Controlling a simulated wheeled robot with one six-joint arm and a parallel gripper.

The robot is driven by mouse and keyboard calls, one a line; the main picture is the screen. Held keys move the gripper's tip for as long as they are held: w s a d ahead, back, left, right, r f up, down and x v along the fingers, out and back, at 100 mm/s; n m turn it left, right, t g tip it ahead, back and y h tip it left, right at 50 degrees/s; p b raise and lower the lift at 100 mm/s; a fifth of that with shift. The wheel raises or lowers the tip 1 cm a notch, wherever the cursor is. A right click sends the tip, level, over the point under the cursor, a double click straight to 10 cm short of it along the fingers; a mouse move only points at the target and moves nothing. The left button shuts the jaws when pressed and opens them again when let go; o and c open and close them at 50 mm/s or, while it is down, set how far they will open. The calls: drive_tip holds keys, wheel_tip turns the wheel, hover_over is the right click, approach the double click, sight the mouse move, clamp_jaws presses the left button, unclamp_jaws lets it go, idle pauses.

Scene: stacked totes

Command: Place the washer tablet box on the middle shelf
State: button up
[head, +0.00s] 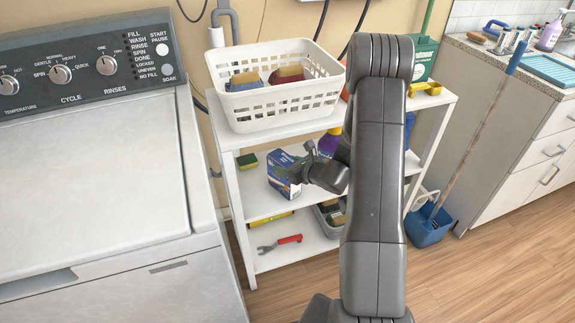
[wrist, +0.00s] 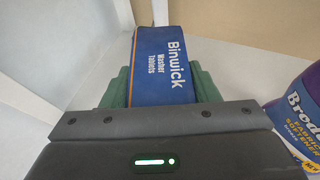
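The washer tablet box (head: 283,174) is blue with an orange edge and is at the middle shelf (head: 262,201) of the white rack. Its face with "Binwick Washer Tablets" fills the middle of the wrist view (wrist: 163,65). My gripper (head: 300,168) reaches in from the right in the head view. In the wrist view its green finger pads (wrist: 163,88) lie against both sides of the box, so it looks shut on it. Whether the box's underside touches the shelf is hard to tell.
A purple fabric softener bottle (head: 329,142) stands close right of the box, also in the wrist view (wrist: 301,115). A sponge (head: 247,161) lies left. A white basket (head: 275,84) sits on top. A wrench (head: 279,243) lies below. The washer (head: 90,170) is left of the rack.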

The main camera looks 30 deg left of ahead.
drive_tip(key=o, duration=0.4)
drive_tip(key=shift+r+p, duration=0.25)
drive_tip(key=shift+p, duration=0.1)
drive_tip(key=v, duration=1.2)
